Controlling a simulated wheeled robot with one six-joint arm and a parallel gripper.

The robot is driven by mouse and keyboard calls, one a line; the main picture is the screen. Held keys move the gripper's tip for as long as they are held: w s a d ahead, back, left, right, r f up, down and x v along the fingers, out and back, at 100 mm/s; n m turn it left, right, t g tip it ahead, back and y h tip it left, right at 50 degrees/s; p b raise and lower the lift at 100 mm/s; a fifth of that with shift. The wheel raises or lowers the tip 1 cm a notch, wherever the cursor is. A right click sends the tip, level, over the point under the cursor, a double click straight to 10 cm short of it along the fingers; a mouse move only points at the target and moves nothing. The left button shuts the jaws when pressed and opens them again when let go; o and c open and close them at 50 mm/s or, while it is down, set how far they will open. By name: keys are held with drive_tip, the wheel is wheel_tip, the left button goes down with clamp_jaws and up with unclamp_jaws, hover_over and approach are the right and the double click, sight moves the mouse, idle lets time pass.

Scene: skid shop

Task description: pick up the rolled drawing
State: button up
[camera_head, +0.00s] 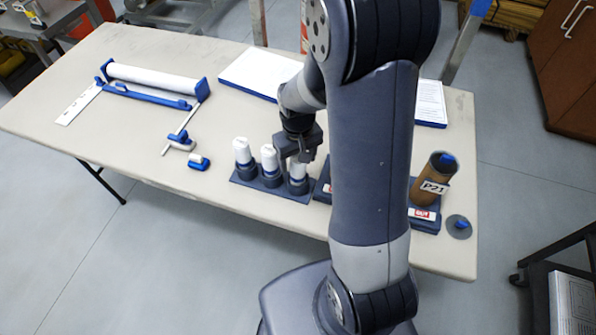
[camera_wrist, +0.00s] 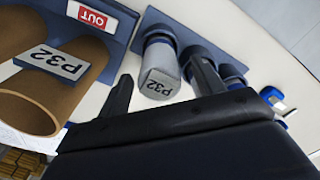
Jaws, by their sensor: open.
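Three white rolled drawings stand upright in dark blue sockets on a rack (camera_head: 240,180) at the table's front edge. My gripper (camera_head: 300,152) is over the rightmost roll (camera_head: 297,170), partly covering it in the head view. In the wrist view, a roll with a grey end tag reading P32 (camera_wrist: 158,82) shows between the two open fingers of my gripper (camera_wrist: 163,78). Whether the fingers touch it, I cannot tell. The other two rolls, left (camera_head: 241,151) and middle (camera_head: 269,158), stand beside it. A second roll is mostly hidden behind a finger in the wrist view.
A brown tube labelled P21 (camera_head: 437,168) and a grey cap (camera_head: 459,231) are at the right. A paper-roll holder (camera_head: 155,80) stands at the back left.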

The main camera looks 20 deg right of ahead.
drive_tip(key=shift+f, duration=1.4)
drive_tip(key=c, duration=1.1)
